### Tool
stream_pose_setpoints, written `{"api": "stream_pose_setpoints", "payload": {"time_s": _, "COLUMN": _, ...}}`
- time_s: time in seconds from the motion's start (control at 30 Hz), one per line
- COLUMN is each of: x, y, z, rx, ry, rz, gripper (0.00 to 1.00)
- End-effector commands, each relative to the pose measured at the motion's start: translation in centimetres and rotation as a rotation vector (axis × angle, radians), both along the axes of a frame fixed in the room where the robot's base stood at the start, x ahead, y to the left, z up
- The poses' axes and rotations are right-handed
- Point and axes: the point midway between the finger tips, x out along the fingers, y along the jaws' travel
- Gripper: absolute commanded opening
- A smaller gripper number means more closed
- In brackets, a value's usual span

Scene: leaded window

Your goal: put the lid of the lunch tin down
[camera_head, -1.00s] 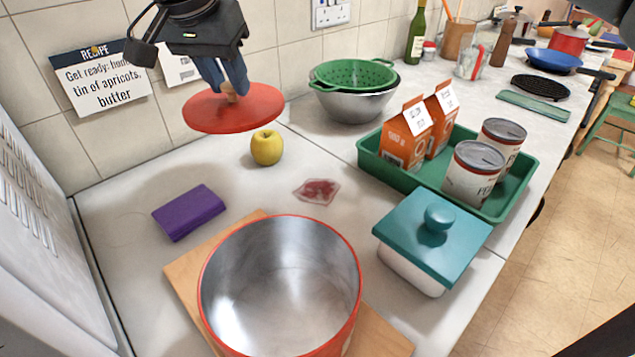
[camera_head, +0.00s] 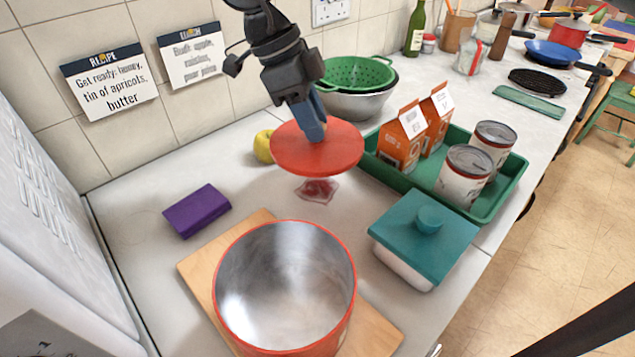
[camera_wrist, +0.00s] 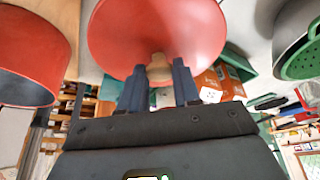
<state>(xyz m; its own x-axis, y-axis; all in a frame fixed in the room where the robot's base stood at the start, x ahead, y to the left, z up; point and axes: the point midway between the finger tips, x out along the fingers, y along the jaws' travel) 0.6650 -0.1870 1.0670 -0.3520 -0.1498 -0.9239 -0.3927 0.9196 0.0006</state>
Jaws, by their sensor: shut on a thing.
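A round red lid (camera_head: 300,155) hangs level in the air above the counter. My gripper (camera_head: 314,132) is above it, shut on its knob. In the wrist view, both fingers of my gripper (camera_wrist: 158,82) close around the wooden knob (camera_wrist: 158,66) of the red lid (camera_wrist: 150,25). The open red pot (camera_head: 284,290) stands on a wooden board, empty, in front of the lid; its rim matches the lid's colour. No box is clearly recognisable as a lunch tin; a white dish with a teal lid (camera_head: 424,236) stands to the right, closed.
A green tray (camera_head: 488,215) with cartons and cans stands to the right of the lid. A yellow apple (camera_head: 263,146), a red stain-like patch (camera_head: 317,190) and a purple block (camera_head: 197,211) lie on the counter. A green colander (camera_head: 357,74) is behind. Bare counter lies left of the patch.

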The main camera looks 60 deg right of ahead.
Motion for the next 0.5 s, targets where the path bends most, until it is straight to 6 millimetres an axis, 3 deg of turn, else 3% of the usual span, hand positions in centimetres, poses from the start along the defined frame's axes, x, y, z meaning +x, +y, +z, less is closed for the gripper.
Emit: {"api": "stream_pose_setpoints", "payload": {"time_s": 0.5, "x": -0.3, "y": 0.0, "z": -6.3, "rx": 0.001, "ry": 0.0, "rz": -0.032, "gripper": 0.02}}
